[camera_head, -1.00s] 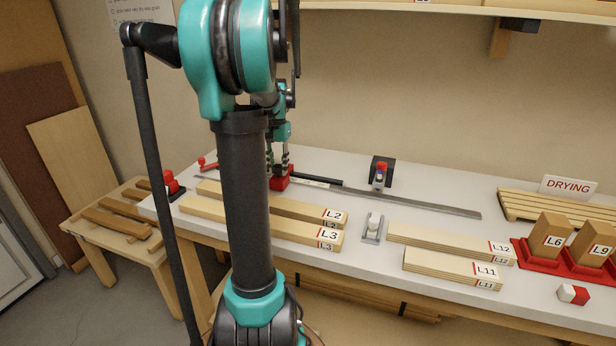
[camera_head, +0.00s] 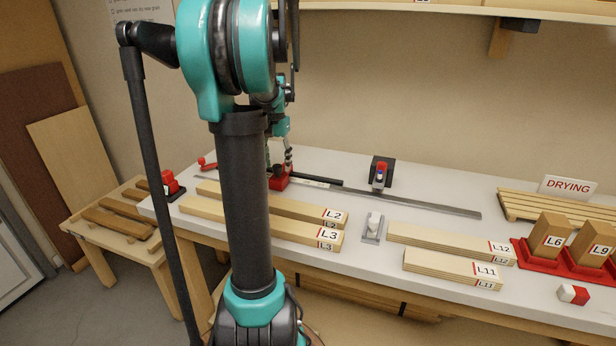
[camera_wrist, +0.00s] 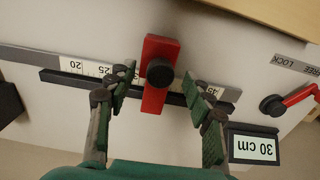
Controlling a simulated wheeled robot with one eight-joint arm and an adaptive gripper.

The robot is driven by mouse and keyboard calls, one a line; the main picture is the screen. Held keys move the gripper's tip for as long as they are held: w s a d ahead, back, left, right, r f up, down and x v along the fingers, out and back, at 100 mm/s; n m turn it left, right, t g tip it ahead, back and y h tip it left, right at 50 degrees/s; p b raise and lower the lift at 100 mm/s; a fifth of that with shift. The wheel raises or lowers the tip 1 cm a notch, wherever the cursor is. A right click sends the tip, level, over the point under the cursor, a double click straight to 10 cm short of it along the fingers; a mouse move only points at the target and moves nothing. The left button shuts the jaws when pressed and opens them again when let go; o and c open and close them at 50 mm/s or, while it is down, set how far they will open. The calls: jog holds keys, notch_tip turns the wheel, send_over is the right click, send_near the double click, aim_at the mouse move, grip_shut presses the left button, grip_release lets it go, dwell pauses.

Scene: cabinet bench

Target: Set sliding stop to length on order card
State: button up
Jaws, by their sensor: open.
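The sliding stop, a red block with a black knob (camera_wrist: 150,98), sits across the dark rail in the wrist view. In the head view the red stop (camera_head: 279,182) is partly behind my arm. My gripper (camera_wrist: 160,91) is open, one green finger on each side of the stop, with gaps between. The scale (camera_wrist: 92,67) shows 20 and 25 left of the stop; the marks under it are hidden. The order card (camera_wrist: 254,148) reads 30 cm, upside down. A red lever with a black hub (camera_wrist: 298,98) stands by a FREE LOCK label (camera_wrist: 297,65); its setting is unclear.
Boards labelled L2 (camera_head: 300,211) and L3 (camera_head: 295,232) lie in front of the rail. Boards L12 (camera_head: 440,241) and L11 (camera_head: 450,266) lie to the right. A dark stand with a red-topped item (camera_head: 380,173) is behind the rail. Red holders with L6 and L9 blocks (camera_head: 548,240) are far right.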

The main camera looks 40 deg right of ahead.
jog(key=shift+r, duration=3.7)
jog(key=shift+s, duration=0.1)
